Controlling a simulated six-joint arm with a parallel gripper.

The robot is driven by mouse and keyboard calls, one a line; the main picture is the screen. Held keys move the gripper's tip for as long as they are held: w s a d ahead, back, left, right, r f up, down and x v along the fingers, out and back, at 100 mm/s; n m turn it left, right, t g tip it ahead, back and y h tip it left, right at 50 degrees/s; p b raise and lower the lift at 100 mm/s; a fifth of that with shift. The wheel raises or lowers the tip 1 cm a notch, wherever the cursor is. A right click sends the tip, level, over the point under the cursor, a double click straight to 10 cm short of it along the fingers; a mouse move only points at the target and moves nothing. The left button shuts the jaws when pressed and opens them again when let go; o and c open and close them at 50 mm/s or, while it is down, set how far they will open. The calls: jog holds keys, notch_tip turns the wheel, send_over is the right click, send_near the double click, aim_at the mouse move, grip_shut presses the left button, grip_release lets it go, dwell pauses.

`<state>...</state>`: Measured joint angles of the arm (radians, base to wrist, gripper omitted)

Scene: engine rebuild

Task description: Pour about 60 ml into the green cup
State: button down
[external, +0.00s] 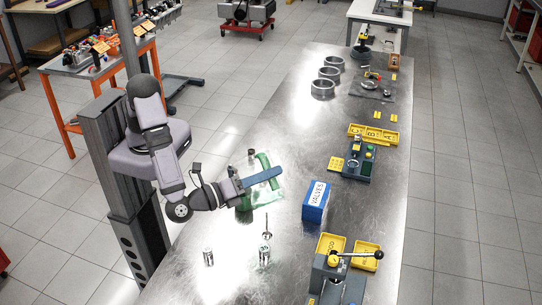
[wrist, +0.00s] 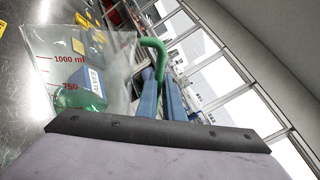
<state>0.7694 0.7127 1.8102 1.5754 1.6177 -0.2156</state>
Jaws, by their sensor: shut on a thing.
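A clear measuring jug (wrist: 112,62) with red marks, including 1000 ml and 750, fills the upper left of the wrist view. Green liquid (wrist: 68,101) shows low in it. Its green handle (wrist: 154,46) lies between the blue fingers of my gripper (wrist: 160,92), which is shut on it. In the external view my gripper (external: 262,177) holds the jug (external: 268,194) by the handle (external: 264,160) over the metal bench. I cannot tell its tilt or its height above the bench. A green patch (external: 243,204) shows at the jug's left; I cannot tell whether it is liquid or the green cup.
A blue VALVES box (external: 316,202) stands right of the jug. Small metal parts (external: 265,254) stand in front, and a dark cylinder (external: 251,153) stands behind. A lever press (external: 335,275) and yellow trays (external: 367,254) are at the front right.

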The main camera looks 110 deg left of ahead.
aim_at(258, 159)
jog(key=shift+s+a+r+n, duration=0.2)
jog(key=shift+s+r+n, duration=0.05)
jog(key=shift+r+n, duration=0.15)
jog(key=shift+s+a+f+n+b, duration=0.15)
jog(key=shift+n+b, duration=0.15)
jog(key=shift+b, duration=0.3)
jog(key=shift+s+a+r+n+b, duration=0.4)
jog(key=shift+n+b, duration=0.2)
jog(key=shift+b, duration=0.2)
jog(key=shift+s+a+f+n+b, duration=0.25)
jog(key=shift+s+n+b, duration=0.15)
jog(key=shift+b, duration=0.4)
jog(key=shift+s+a+f+n+b, duration=0.4)
jog(key=shift+n+b, duration=0.2)
jog(key=shift+b, duration=0.65)
jog(key=shift+s+a+r+n+b, duration=0.15)
jog(key=shift+s+a+n+b, duration=0.45)
jog(key=shift+b, duration=0.25)
jog(key=shift+d, duration=0.1)
